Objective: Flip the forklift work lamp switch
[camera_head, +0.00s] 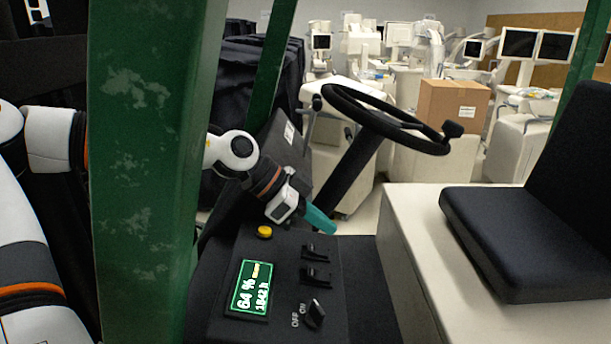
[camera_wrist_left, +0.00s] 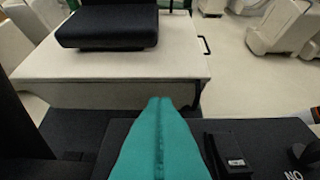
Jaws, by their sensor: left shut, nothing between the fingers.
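The dark forklift control panel (camera_head: 285,262) carries two black rocker switches, an upper one (camera_head: 316,251) and a lower one (camera_head: 315,274). I cannot read which one is the work lamp's. A rotary switch (camera_head: 314,314) marked ON and OFF sits below them. My left gripper (camera_head: 330,229) has teal fingers, shut and empty, just beyond the upper rocker at the panel's far end. In the left wrist view the shut fingers (camera_wrist_left: 160,102) point toward the seat base, with one rocker switch (camera_wrist_left: 234,155) close to their right. Contact cannot be told. My right gripper is out of view.
A yellow button (camera_head: 264,232) and a lit green display (camera_head: 250,287) are on the panel. The steering wheel (camera_head: 385,118) rises behind the gripper. A green pillar (camera_head: 145,170) hides part of my left arm. The black seat (camera_head: 520,235) is at right.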

